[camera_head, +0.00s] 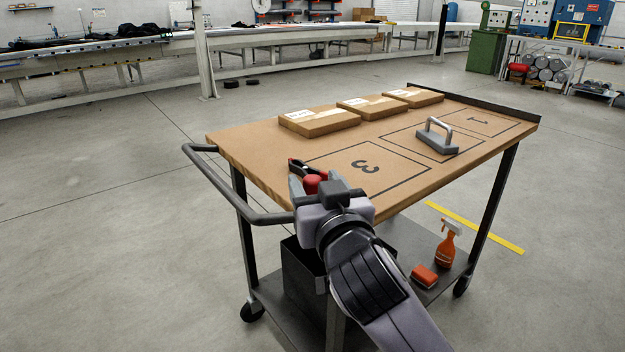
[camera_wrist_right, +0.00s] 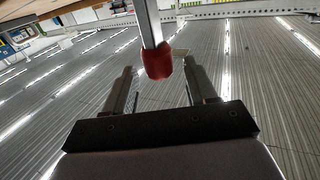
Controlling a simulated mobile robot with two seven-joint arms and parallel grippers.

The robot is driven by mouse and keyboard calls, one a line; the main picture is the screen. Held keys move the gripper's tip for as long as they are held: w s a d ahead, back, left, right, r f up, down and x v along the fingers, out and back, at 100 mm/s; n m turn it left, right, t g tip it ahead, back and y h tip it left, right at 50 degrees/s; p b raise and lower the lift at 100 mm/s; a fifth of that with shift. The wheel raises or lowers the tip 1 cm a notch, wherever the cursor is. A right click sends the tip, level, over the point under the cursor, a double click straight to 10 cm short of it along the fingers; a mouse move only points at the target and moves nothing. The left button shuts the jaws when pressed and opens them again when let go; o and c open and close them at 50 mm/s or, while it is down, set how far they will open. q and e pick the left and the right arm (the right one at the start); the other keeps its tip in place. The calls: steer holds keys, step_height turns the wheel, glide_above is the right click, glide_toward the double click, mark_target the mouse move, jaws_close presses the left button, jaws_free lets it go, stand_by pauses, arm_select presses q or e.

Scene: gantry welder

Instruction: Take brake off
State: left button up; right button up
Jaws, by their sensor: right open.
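The cart (camera_head: 240,140) has a brown top and a dark push handle (camera_head: 240,214) at its left end. A grey metal lever with a red cap (camera_wrist_right: 158,62), which looks like the brake lever, comes down from the top of the right wrist view. Its red end sits between the spread fingers of my right gripper (camera_wrist_right: 160,88), with gaps at both sides. In the head view my right gripper (camera_head: 313,183) is at the cart's near left corner, with a red part (camera_head: 312,184) between its fingers. The gripper hides much of that area. My left gripper is not in view.
A black and red tool (camera_head: 299,167) lies on the top just beyond my gripper. Several cardboard boxes (camera_head: 320,122) and a grey handled block (camera_head: 437,140) are also there. An orange spray bottle (camera_head: 447,247) stands on the lower shelf. Floor left of the cart is clear.

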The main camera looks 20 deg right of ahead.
steer(key=shift+w, duration=1.05)
